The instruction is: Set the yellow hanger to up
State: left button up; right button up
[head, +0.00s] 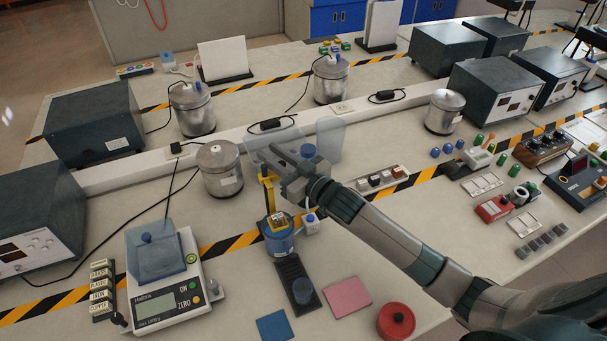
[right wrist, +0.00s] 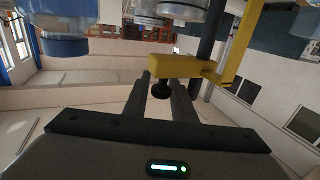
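The yellow hanger (head: 268,190) stands upright in the head view, just behind a blue pot (head: 278,240) with a brass-coloured block (head: 280,221) on top. My right gripper (head: 270,160) is at the hanger's upper end and partly covers it. In the right wrist view the hanger (right wrist: 228,65) reaches in from the upper right, and its black knob (right wrist: 162,90) lies between the fingers of my right gripper (right wrist: 162,82). The fingers are apart, with gaps beside the knob. Whether one touches the hanger I cannot tell. My left gripper is in neither view.
A metal can (head: 219,170) stands left of my right gripper, and a clear container (head: 331,138) stands close behind it. A small white bottle (head: 311,223) is beside the blue pot. A scale (head: 165,300) stands front left. A pink pad (head: 348,298) and red lid (head: 396,321) lie in front.

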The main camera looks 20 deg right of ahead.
jog(key=b+v, duration=0.5)
jog(key=v, duration=1.1)
jog(key=shift+s+d, duration=0.2)
jog(key=shift+s, duration=0.15)
jog(key=shift+r, duration=0.1)
